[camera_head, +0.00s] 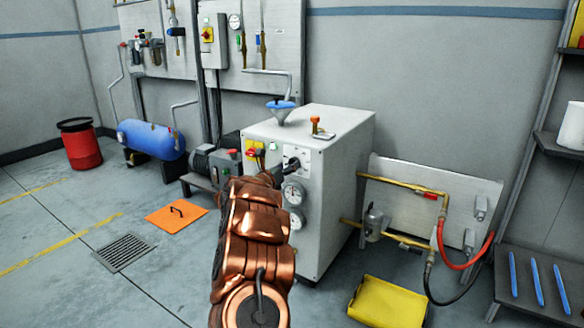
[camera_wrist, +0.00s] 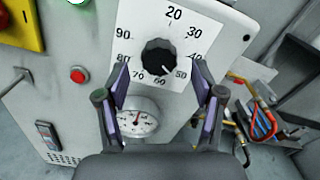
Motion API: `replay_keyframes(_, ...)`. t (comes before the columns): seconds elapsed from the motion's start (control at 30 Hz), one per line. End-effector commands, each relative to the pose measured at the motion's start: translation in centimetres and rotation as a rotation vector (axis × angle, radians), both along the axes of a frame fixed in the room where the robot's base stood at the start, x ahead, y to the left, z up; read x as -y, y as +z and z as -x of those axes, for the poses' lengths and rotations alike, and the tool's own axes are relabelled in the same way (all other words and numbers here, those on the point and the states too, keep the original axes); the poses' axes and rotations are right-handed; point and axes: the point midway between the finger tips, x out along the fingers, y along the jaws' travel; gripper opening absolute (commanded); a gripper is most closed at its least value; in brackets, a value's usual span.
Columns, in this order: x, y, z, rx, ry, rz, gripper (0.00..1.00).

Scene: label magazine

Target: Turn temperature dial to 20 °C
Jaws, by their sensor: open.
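The temperature dial is a black round knob (camera_wrist: 158,57) on a white scale plate (camera_wrist: 135,20) with numbers from 20 to 90. The 20 is at the top, slightly right of the knob. A small white mark at the knob's lower right seems to point between 50 and 60. The plate also shows on the front of the white cabinet (camera_head: 340,165) in the head view. My gripper (camera_wrist: 160,78) is open and empty in front of the plate, one finger on each side below the knob. Contact cannot be told. In the head view my gripper (camera_head: 275,175) partly hides the dial area.
A round gauge (camera_wrist: 138,119) sits below the dial. A red button (camera_wrist: 78,75) and a yellow switch box (camera_wrist: 20,25) are to its left.

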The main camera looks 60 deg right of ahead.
Motion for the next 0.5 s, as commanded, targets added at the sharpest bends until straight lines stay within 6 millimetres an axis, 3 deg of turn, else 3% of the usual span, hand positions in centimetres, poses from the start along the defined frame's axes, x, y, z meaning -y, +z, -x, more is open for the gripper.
replay_keyframes(0.23, 2.5, 0.0, 0.0, 0.0, -0.002, 0.002, 0.68)
replay_keyframes(0.5, 3.3, -0.1, -0.2, 0.0, 0.003, -0.002, 0.68)
